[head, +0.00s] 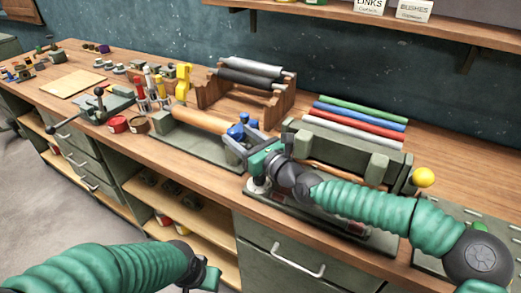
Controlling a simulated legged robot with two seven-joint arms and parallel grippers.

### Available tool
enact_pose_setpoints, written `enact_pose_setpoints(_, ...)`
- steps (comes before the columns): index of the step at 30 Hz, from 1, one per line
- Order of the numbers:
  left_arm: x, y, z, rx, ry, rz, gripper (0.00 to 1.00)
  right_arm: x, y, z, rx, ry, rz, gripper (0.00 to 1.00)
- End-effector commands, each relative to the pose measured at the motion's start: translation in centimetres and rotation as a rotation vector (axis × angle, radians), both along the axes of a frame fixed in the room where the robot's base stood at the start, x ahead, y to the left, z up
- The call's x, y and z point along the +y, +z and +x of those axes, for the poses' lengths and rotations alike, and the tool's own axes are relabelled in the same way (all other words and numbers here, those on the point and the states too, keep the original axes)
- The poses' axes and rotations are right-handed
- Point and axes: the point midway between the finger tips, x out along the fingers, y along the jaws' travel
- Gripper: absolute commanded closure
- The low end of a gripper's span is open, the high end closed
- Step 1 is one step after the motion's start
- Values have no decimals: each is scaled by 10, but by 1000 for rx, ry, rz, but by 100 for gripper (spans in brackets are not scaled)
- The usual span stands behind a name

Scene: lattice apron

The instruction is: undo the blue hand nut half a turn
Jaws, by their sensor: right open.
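The blue hand nut (237,131) shows as several blue lobes at the right end of a wooden roller on a grey-green bench fixture (200,141). My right gripper (247,147) is open, just in front of and to the right of the nut. Its fingers and wrist hide part of the nut's lower side. I cannot tell whether the fingers touch it. My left gripper (207,276) is low in front of the bench, away from the nut. Its fingers are too unclear to tell their state.
A grey-green clamp fixture (335,150) with a yellow ball knob (424,177) stands right of the nut. Coloured rolls (360,115) lie behind it. A wooden rack (215,92) with dark rolls stands behind the nut. Red and brown pots (118,124) stand at left.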

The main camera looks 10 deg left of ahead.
Motion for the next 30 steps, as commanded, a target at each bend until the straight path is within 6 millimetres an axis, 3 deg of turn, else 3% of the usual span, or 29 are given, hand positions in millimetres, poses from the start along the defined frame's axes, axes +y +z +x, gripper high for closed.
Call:
enact_pose_setpoints(9,0,9,0,0,0,0,64,-74,-1,-58,5,-4,0,47)
enact_pose_setpoints(15,0,13,0,0,0,0,64,-104,-1,-84,4,-3,0,47)
enact_pose_setpoints(27,0,13,0,0,0,0,64,-111,-2,-91,2,-1,-2,47)
enact_pose_setpoints(30,0,13,0,0,0,0,64,-105,-13,-95,-4,14,-45,47)
